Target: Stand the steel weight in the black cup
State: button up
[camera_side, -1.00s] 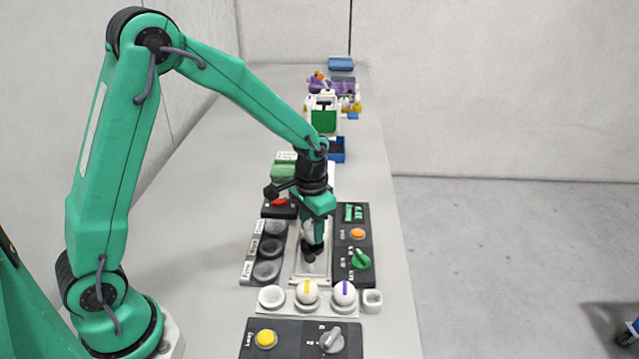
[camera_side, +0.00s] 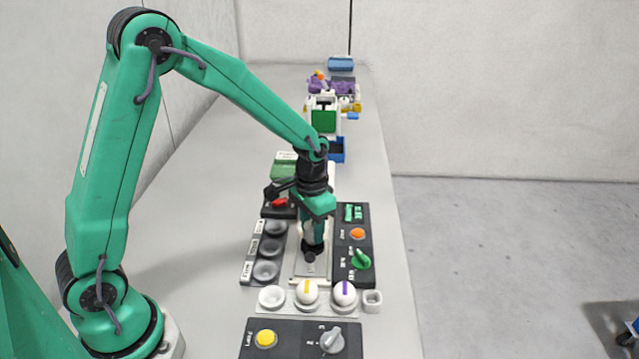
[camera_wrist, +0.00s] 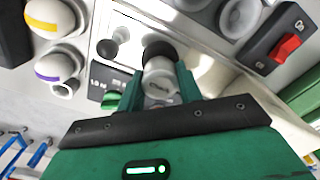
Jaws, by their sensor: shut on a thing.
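My gripper (camera_wrist: 160,88) is shut on the steel weight (camera_wrist: 160,78), a pale grey cylinder between the teal fingers in the wrist view. The black cup (camera_wrist: 158,47) shows as a dark round rim at the weight's far end; the weight overlaps it. I cannot tell whether the weight's lower end is inside the cup or just above it. In the side view my gripper (camera_side: 313,240) points down over the pale plate, and the fingers mostly hide the weight. The dark cup (camera_side: 308,246) is partly visible beneath them.
A small dark-and-grey knob (camera_wrist: 107,48) stands close beside the cup. A panel with a green knob (camera_side: 361,260) lies right. White eggs (camera_side: 345,293) sit in a tray in front. A red switch (camera_side: 279,202) is behind.

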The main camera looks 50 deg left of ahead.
jog(key=shift+f, duration=0.55)
dwell(0.8)
dwell(0.3)
jog(key=o, duration=1.1)
jog(key=shift+r, duration=3.9)
jog(key=shift+r, duration=2.3)
